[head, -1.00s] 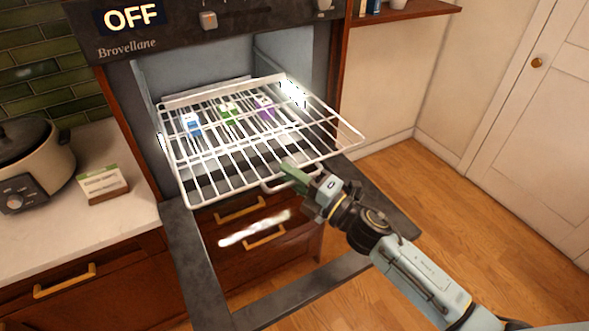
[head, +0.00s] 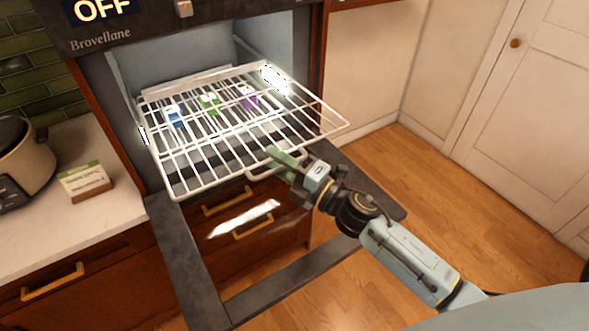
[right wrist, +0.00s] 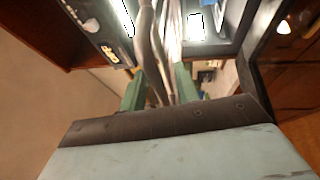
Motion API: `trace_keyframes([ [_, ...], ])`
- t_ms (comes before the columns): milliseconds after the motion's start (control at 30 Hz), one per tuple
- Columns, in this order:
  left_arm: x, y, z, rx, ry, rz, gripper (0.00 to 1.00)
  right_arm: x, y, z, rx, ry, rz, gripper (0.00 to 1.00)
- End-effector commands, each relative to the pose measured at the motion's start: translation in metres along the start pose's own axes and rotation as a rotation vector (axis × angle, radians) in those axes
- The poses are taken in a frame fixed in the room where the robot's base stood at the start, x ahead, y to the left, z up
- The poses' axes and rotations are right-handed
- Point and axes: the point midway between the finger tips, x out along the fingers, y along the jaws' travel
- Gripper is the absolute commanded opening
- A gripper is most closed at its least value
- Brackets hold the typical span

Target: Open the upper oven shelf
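The upper oven shelf is a white wire rack (head: 215,165), pulled well out of the oven over the lowered door. A wire handle loop (head: 262,176) sits at its front edge. My right gripper (head: 275,163) is at this loop, its green fingers reaching over the rack's front edge. In the right wrist view its fingers (right wrist: 160,90) stand apart, with blurred grey and white rods between them. I see no clear grip on a rod; exact contact is hidden. My left gripper is not in view.
Blue (head: 175,117), green (head: 209,103) and purple (head: 248,97) tagged items lie on the rack. The lowered oven door (head: 185,250) spreads below it. A cooker (head: 25,165) and small card box (head: 86,182) stand on the left counter. Floor at right is clear.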

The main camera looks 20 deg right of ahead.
Motion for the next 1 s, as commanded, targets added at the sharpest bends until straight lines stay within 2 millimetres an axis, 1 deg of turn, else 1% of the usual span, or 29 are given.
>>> trace_keyframes([
  [167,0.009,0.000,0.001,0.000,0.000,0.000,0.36,-0.028,-0.003,-0.001,0.000,0.001,-0.004,0.31],
  [400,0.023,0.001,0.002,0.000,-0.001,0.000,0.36,-0.081,-0.004,-0.001,0.000,0.000,-0.003,0.31],
  [500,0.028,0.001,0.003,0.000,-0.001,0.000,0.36,-0.099,-0.003,-0.001,0.001,0.000,-0.001,0.31],
  [600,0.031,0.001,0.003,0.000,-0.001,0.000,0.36,-0.113,-0.002,0.000,-0.001,0.000,-0.001,0.31],
  [700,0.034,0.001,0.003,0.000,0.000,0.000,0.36,-0.123,-0.001,0.000,-0.001,0.000,0.000,0.31],
  [800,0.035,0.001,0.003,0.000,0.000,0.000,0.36,-0.128,0.000,0.001,-0.002,-0.001,0.002,0.31],
  [1000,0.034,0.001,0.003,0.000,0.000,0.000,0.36,-0.130,0.001,0.001,-0.002,0.000,0.003,0.31],
])
